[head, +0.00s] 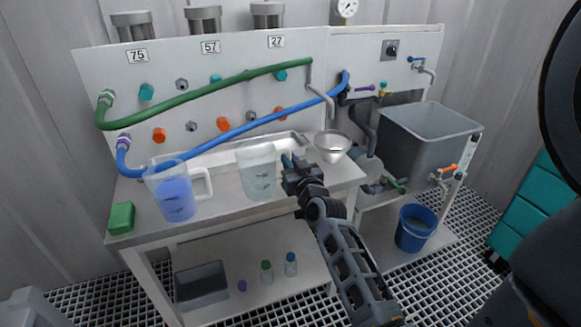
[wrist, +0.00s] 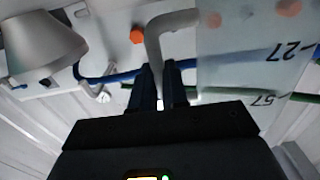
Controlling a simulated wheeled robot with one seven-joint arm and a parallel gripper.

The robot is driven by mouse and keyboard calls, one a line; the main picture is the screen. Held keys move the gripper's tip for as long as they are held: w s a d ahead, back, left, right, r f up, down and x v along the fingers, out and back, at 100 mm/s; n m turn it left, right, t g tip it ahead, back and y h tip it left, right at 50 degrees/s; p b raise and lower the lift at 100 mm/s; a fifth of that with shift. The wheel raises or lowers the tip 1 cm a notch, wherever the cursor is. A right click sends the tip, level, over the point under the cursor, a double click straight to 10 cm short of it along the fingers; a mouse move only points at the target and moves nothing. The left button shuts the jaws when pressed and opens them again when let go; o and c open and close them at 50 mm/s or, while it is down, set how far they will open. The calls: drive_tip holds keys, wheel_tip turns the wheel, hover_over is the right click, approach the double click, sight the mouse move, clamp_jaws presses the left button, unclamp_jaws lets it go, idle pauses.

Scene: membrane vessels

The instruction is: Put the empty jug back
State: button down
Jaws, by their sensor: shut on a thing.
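The clear jug (head: 257,175) shows no coloured liquid and is upright at the right part of the bench (head: 225,212). I cannot tell whether its base touches the bench. My gripper (head: 288,164) comes in from the right and is shut on its handle. In the wrist view, my fingers (wrist: 159,92) close around the pale handle (wrist: 166,27), with the see-through jug wall (wrist: 240,50) to the right. A second jug (head: 173,193), with blue liquid in it, stands to the left on the bench.
A metal funnel (head: 332,144) is just right of my gripper. A green block (head: 121,218) lies at the bench's left end. Green (head: 205,90) and blue (head: 235,131) hoses cross the panel behind. A grey tank (head: 410,145) and blue bucket (head: 416,228) are at right.

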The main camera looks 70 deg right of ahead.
drive_tip(key=shift+f, duration=0.25)
drive_tip(key=shift+f, duration=0.15)
drive_tip(key=c, duration=1.1)
unclamp_jaws()
drive_tip(key=shift+c, duration=0.2)
